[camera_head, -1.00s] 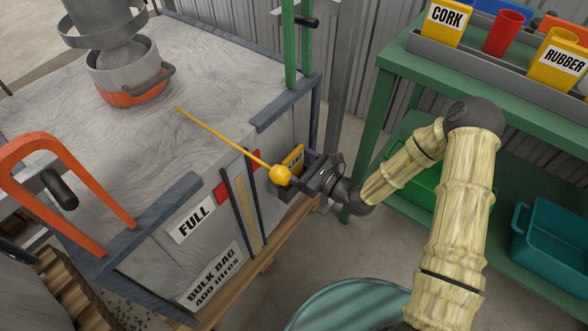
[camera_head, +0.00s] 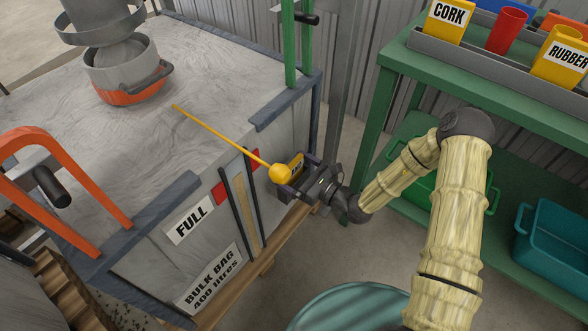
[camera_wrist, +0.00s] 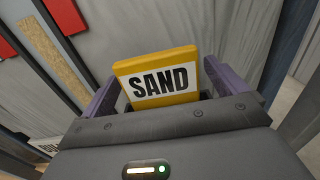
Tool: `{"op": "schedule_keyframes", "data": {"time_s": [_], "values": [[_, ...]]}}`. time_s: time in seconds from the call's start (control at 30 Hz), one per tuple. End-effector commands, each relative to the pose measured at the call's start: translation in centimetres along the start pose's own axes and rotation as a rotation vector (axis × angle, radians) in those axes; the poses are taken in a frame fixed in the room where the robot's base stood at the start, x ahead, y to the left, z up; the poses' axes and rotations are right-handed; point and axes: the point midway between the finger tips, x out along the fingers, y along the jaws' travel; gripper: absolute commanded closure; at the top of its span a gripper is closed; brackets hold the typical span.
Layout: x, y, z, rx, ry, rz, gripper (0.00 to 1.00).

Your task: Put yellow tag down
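The yellow tag (camera_wrist: 160,78) reads SAND and is tilted in the wrist view, between my gripper's two purple fingers. My gripper (camera_head: 297,181) appears shut on its side edges. In the head view the tag (camera_head: 296,164) is partly hidden by a yellow ball (camera_head: 280,174) on a thin yellow rod (camera_head: 225,138). My gripper holds the tag close to the side of the grey bulk bag (camera_head: 210,265). Whether the tag touches the bag cannot be told.
The bag's side carries FULL and BULK BAG labels and a red patch (camera_head: 221,191). A green shelf (camera_head: 400,78) at the right holds CORK (camera_head: 447,18) and RUBBER (camera_head: 560,57) holders and a red cup (camera_head: 502,32). A teal bin (camera_head: 555,240) stands lower right.

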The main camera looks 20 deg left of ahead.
Motion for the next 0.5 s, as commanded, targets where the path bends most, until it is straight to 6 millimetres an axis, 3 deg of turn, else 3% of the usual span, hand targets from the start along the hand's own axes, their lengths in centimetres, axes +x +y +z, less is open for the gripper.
{"op": "schedule_keyframes", "data": {"time_s": [0.23, 0.5], "values": [[0.0, 0.0, 0.5, -0.001, 0.0, 0.0, 0.02], [-4.1, -0.1, 0.5, 0.003, 0.002, -0.004, 0.02]]}}
